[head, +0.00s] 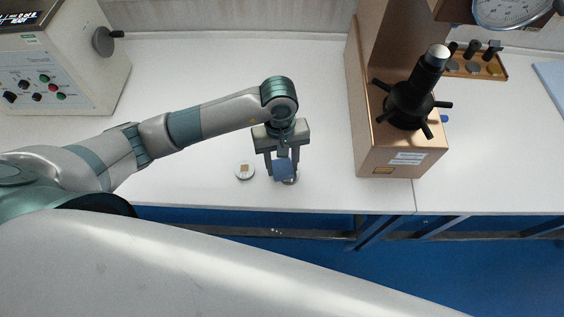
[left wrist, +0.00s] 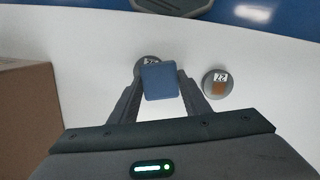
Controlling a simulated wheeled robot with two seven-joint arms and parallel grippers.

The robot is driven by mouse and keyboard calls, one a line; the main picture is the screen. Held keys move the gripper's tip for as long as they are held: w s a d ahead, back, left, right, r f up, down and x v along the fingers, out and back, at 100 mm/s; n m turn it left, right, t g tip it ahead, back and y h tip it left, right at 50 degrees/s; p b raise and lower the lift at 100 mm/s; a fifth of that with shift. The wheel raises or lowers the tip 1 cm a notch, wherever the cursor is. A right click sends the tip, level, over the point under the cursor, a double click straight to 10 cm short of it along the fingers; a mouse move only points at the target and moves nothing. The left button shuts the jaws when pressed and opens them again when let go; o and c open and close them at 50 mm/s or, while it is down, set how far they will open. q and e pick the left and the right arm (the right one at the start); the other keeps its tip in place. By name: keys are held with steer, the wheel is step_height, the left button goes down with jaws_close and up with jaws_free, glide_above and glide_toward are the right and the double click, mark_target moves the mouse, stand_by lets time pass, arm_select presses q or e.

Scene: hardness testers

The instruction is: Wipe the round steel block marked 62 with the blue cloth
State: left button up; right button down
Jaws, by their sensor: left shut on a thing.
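My left gripper (head: 281,168) is shut on the blue cloth (head: 282,171), a folded square pad. In the left wrist view the cloth (left wrist: 159,81) shows between the fingers (left wrist: 160,88). A round steel block (head: 292,180) lies under or just behind the cloth, close to the table's front edge. In the left wrist view this block (left wrist: 146,62) is partly covered by the cloth, and its number label is too small to read surely. Whether the cloth touches it, I cannot tell. A second round block (head: 244,171) with a number label and a brown patch lies to the left; it also shows in the left wrist view (left wrist: 217,84). My right gripper is not in view.
A copper-coloured tester (head: 400,160) with a black spoked handle stands to the right of my gripper. A beige tester (head: 65,70) stands at the back left. A brown tray (head: 478,65) with small parts is at the back right. The white table between the testers is mostly clear.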

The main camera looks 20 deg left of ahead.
mark_target(296, 174)
arm_select(q)
steer(key=shift+d, duration=0.1)
steer(key=shift+w+d+b, duration=0.2)
steer(key=shift+d+b, duration=0.4)
steer(key=shift+d, duration=0.4)
steer(key=shift+w+d+r+b, duration=0.15)
steer(key=shift+d+b, duration=0.2)
steer(key=shift+d, duration=0.55)
steer(key=shift+f+b, duration=0.3)
steer(key=shift+b, duration=0.3)
steer(key=shift+a, duration=0.15)
